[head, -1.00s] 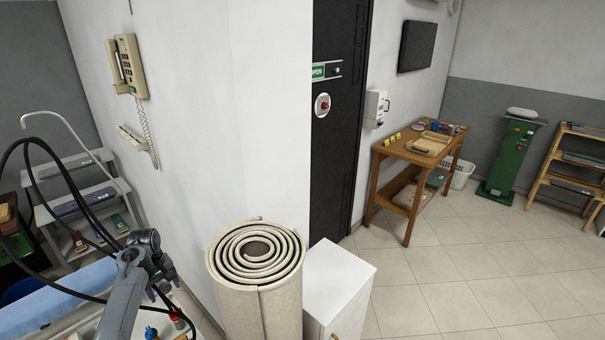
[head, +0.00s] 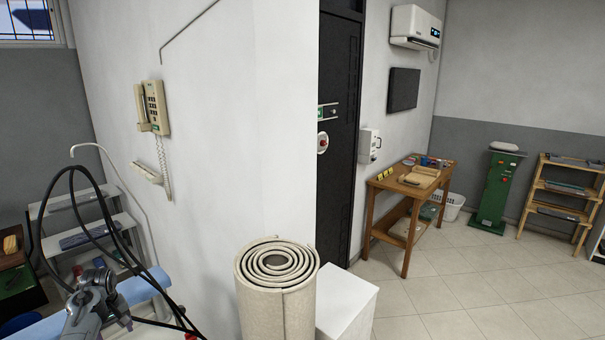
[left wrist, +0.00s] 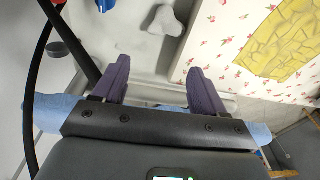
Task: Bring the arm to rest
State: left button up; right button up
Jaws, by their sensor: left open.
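My left arm shows at the lower left of the head view, with its gripper (head: 118,312) partly hidden among dark cables near a light blue padded surface (head: 142,288). In the left wrist view my left gripper (left wrist: 159,65) has its two dark purple fingers apart, with nothing between them. Behind the fingers is a pale surface with a grey-white shaped piece (left wrist: 163,20). My right gripper is in neither view.
A rolled beige carpet (head: 278,300) and a white cabinet (head: 345,300) stand before the wall corner. A wall telephone (head: 153,108) hangs above my arm. A wooden table (head: 408,190) stands far right on open tiled floor. Floral cloth with a yellow patch (left wrist: 280,45) lies at right in the wrist view.

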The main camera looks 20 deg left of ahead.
pick_arm(q)
jog(key=s+d+f+m+t+h, duration=0.15)
jog(key=s+d+m, duration=0.5)
jog(key=d, duration=1.05)
jog(key=s+d+f+m+t, duration=0.1)
jog(key=s+d+f+m, duration=0.25)
jog(key=s+d, duration=0.9)
jog(key=s+d+f+m+t, duration=0.1)
jog(key=s+d+m, duration=0.4)
jog(key=d, duration=1.5)
notch_tip(320, 180, up, 18)
jog(key=m+p, duration=0.1)
jog(key=p, duration=1.7)
jog(key=shift+w+f+m, duration=0.2)
jog(key=shift+w+m, duration=0.1)
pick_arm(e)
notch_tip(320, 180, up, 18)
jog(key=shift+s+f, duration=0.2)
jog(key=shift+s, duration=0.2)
pick_arm(q)
jog(key=shift+a, duration=0.1)
jog(key=shift+f, duration=0.2)
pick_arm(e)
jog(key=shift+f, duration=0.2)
